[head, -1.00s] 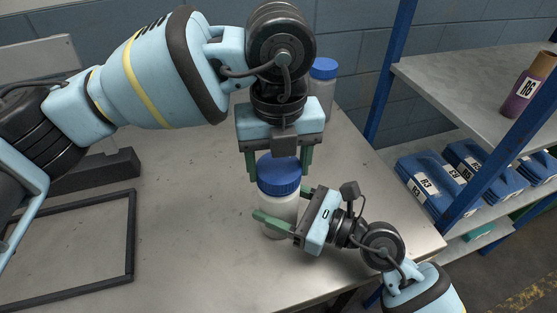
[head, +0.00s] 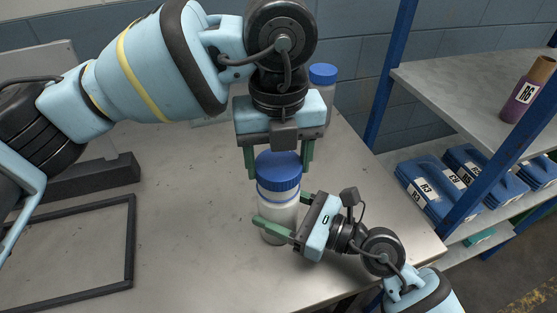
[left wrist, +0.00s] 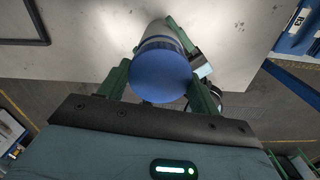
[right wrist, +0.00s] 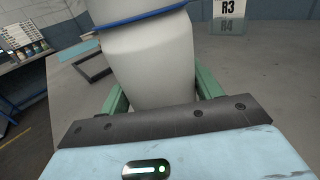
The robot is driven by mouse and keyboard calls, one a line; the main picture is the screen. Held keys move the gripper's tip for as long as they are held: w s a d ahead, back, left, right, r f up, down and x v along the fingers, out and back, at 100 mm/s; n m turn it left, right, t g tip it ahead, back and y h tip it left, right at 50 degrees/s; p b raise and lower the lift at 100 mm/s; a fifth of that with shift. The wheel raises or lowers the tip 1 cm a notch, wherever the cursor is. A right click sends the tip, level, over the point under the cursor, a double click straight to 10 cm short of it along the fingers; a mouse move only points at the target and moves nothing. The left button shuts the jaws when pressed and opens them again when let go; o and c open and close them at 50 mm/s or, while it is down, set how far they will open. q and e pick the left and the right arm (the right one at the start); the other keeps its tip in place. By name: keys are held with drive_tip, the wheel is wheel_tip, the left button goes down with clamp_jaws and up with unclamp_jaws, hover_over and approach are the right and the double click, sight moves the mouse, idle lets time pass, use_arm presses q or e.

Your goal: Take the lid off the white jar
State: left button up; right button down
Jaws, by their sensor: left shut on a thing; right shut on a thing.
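The white jar (head: 279,215) stands upright near the table's right side. Its blue ribbed lid (head: 279,172) is at its top; a pale band shows between the lid and a thin blue ring below. My left gripper (head: 279,168) points down from above, its green fingers shut on either side of the lid. The left wrist view shows the lid (left wrist: 160,75) between the fingers. My right gripper (head: 278,218) comes in from the right, shut around the jar's body. The white body (right wrist: 150,65) fills the space between its fingers in the right wrist view.
Another jar with a blue lid (head: 323,73) stands behind my left gripper. A dark frame (head: 132,240) lies on the table (head: 190,230) at left. Shelves (head: 470,90) at right hold blue containers (head: 425,185) and a purple bottle (head: 527,90).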

sight(279, 163)
use_arm(q)
drive_tip(key=shift+r, duration=0.15)
drive_tip(key=shift+r, duration=1.95)
use_arm(e)
drive_tip(key=shift+c, duration=1.2)
unclamp_jaws()
use_arm(q)
drive_tip(key=shift+f, duration=0.1)
use_arm(e)
drive_tip(key=shift+d, duration=0.1)
